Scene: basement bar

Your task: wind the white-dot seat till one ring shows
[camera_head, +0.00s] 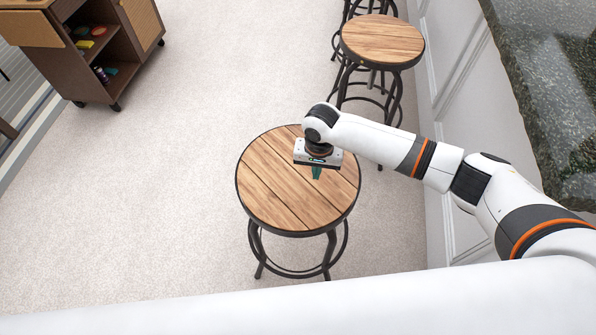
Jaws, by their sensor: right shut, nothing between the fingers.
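A round stool seat (280,200) of wooden planks with a dark rim stands in the middle of the head view, on black metal legs. My right gripper (317,174) points down over the right part of this seat, shut and empty. I cannot tell whether its tip touches the wood. No white dot shows on the seat; the gripper and wrist hide part of its upper right. No ring can be made out on the stool's screw under the seat. My left gripper is not in view.
A second wooden stool (382,40) stands behind, with more black stool legs beyond it. A dark stone counter (545,90) and white panelled wall run along the right. A brown wheeled cabinet (92,50) stands at upper left. The carpet (130,200) at left is clear.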

